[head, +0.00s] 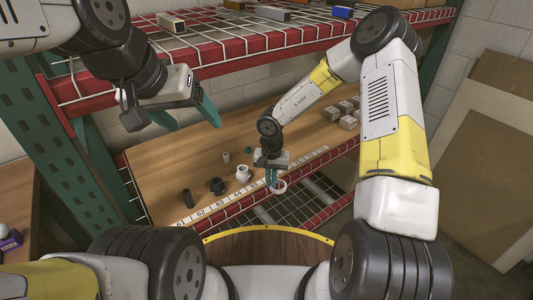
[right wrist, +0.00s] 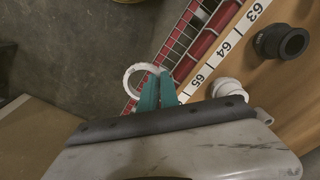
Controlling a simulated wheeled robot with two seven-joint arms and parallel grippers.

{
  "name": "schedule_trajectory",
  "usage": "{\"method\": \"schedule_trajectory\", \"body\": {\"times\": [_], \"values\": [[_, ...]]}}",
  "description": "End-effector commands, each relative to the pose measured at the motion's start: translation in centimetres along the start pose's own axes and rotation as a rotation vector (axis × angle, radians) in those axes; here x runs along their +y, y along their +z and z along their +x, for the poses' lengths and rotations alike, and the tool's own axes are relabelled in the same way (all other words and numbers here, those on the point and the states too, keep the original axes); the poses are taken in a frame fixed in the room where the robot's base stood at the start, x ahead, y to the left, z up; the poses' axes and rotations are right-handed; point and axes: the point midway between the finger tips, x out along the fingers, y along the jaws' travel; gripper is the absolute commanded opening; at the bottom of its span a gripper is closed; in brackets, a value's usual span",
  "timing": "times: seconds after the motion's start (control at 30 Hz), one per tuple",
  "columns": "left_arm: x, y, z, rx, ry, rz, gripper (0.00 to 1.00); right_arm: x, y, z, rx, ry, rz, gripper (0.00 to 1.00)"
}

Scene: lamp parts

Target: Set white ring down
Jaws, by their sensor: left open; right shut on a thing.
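The white ring (head: 279,187) is in my right gripper (head: 272,180), at the front edge of the shelf board in the head view. In the right wrist view the ring (right wrist: 134,78) sticks out to the left of the teal fingertips (right wrist: 158,88), which are shut on its rim. Floor and red shelf beam show behind it, so it appears held out past the board's edge. My left gripper (head: 195,118) is open and empty, above the left part of the shelf.
The wooden shelf board (head: 165,165) has a number strip (head: 235,193) along its front edge. A white fitting (head: 243,173), black fittings (head: 217,186) and a small grey part (head: 226,157) stand left of my right gripper. Several grey blocks (head: 345,110) sit right. The red upper shelf (head: 225,45) hangs above.

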Motion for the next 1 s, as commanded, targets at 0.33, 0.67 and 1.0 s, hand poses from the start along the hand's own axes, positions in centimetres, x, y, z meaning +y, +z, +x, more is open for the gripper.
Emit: {"method": "schedule_trajectory", "body": {"times": [0.33,0.67,1.0], "values": [[0.0,0.0,0.0,0.0,0.0,0.0,0.73,-2.9,-5.5,0.5,0.001,-0.002,0.005,0.0],[0.0,0.0,0.0,0.0,0.0,0.0,0.73,-5.7,-12.8,1.3,0.0,0.0,0.002,0.0],[0.0,0.0,0.0,0.0,0.0,0.0,0.73,-6.3,-14.7,2.1,-0.002,0.002,0.0,0.0]]}}
